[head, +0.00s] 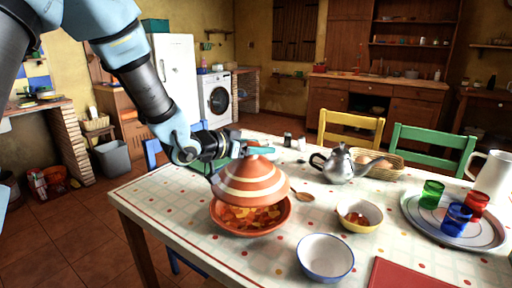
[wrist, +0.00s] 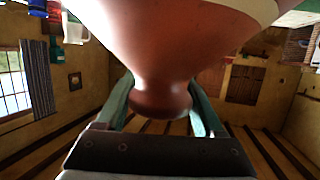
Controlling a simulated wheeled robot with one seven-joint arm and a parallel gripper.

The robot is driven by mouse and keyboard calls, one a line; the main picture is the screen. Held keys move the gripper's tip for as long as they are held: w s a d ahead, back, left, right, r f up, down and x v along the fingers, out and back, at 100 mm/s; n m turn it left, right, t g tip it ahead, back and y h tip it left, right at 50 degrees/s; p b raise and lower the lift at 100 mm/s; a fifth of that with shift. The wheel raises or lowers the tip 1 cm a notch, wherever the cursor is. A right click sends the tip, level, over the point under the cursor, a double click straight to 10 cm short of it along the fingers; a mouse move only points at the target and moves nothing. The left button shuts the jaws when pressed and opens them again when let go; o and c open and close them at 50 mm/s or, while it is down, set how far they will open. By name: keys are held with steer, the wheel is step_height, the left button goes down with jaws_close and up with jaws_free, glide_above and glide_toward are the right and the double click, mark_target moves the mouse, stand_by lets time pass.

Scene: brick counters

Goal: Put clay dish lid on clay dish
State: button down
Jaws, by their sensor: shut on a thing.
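The clay dish lid (head: 250,182) is a terracotta cone with cream stripes. My gripper (head: 262,150) is shut on the knob at its top. In the wrist view the lid (wrist: 175,50) fills the upper middle, with its knob between the fingers of my gripper (wrist: 160,112). The clay dish (head: 282,218) is a round terracotta bowl of orange and yellow food on the table. The lid is above the dish, a little to the left and slightly tilted, and hides the dish's back part. Whether the lid's lower edge touches the dish I cannot tell.
The table (head: 190,215) has a dotted cloth. Around the dish are a wooden spoon (head: 304,196), a yellow bowl (head: 372,222), a white-blue bowl (head: 325,268) and a silver teapot (head: 340,168). A tray (head: 418,222) with coloured cups stands right. The table's left part is clear.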

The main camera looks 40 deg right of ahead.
mark_target(233, 172)
steer(key=shift+f+b, duration=2.6)
steer(key=shift+f, duration=0.75)
steer(key=shift+f+b, duration=0.3)
steer(key=shift+f, duration=0.1)
steer(key=shift+c, duration=1.8)
jaws_free()
steer(key=o, duration=0.4)
steer(key=shift+c, duration=0.2)
steer(key=shift+f, duration=0.1)
steer(key=shift+a, duration=0.15)
steer(key=v, duration=1)
steer(key=shift+a+b, duration=0.25)
steer(key=shift+b, duration=0.1)
